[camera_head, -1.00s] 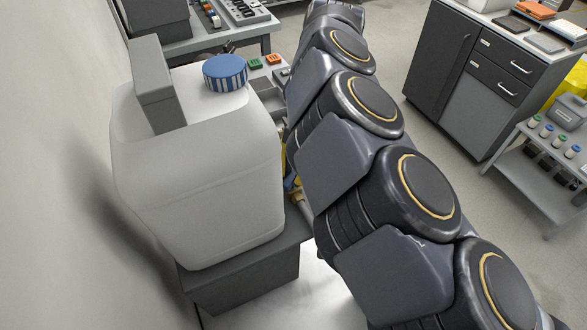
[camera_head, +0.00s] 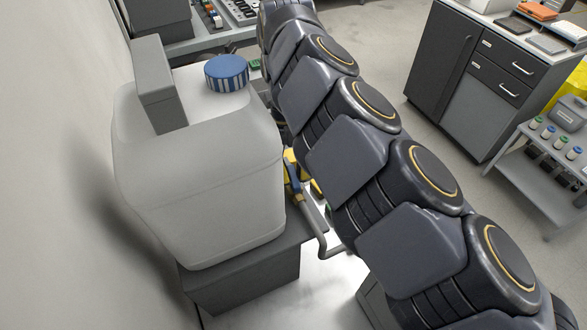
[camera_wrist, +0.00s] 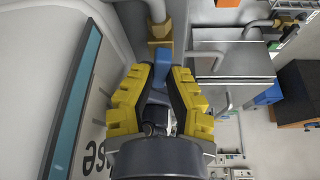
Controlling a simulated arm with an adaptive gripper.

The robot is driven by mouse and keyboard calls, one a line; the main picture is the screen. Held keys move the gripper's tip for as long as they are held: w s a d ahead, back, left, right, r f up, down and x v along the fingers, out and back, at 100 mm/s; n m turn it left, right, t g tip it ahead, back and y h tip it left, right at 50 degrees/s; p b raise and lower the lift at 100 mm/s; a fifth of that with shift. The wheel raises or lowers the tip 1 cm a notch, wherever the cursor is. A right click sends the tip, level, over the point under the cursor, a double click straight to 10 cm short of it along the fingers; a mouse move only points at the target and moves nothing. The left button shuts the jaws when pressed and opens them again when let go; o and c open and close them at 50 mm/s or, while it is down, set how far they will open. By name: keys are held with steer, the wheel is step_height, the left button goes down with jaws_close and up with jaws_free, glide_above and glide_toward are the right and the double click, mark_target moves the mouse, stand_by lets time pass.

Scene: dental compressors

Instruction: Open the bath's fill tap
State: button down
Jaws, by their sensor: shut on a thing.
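The tap has a blue lever (camera_wrist: 164,68) on a brass-coloured body (camera_wrist: 160,48), at the top middle of the wrist view. My gripper (camera_wrist: 164,76) has yellow fingers on either side of the blue lever and is shut on it. In the head view my arm hides most of the gripper. A yellow part of it and the blue lever (camera_head: 294,194) show just right of the white container. A grey metal box with a bent handle (camera_wrist: 235,62), possibly the bath, stands right of the tap in the wrist view. Water flow cannot be made out.
A large white container (camera_head: 205,175) with a blue striped cap (camera_head: 226,73) stands close left of the gripper on a grey stand (camera_head: 245,282). A grey bent pipe (camera_head: 325,240) lies below the tap. A dark cabinet (camera_head: 440,65) and small cart (camera_head: 535,170) stand right, across open floor.

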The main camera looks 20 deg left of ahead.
steer(key=shift+f+n, duration=0.1)
steer(key=shift+n, duration=0.3)
steer(key=c, duration=1)
jaws_free()
